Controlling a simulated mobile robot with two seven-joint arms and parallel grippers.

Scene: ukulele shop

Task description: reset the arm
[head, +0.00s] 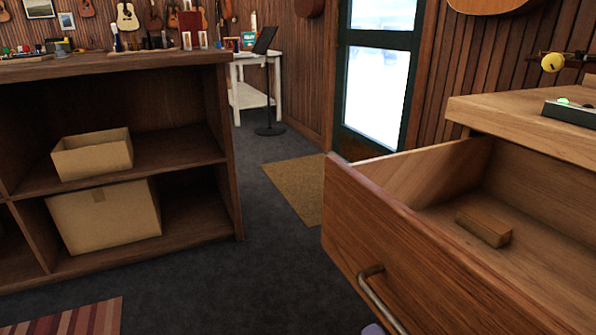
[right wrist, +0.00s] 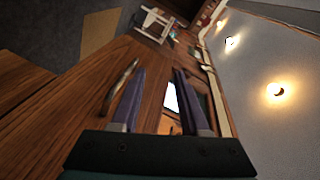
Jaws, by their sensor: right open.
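My right gripper (right wrist: 159,72) shows in the right wrist view with its two purple fingers apart and nothing between them. A bit of purple at the bottom edge of the head view, below the drawer handle, looks like its fingertip. The wooden drawer (head: 395,245) stands pulled open at the right of the head view. Its metal handle (head: 381,299) also shows in the right wrist view (right wrist: 119,86), just left of the left finger and apparently apart from it. My left gripper is in neither view.
A small wooden block (head: 483,227) lies in the drawer. The wooden counter (head: 530,125) is above it. A dark shelf (head: 150,150) holding cardboard boxes (head: 105,217) stands left. Grey carpet (head: 260,235) is clear between them, with a tan mat (head: 297,188) near the door (head: 375,95).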

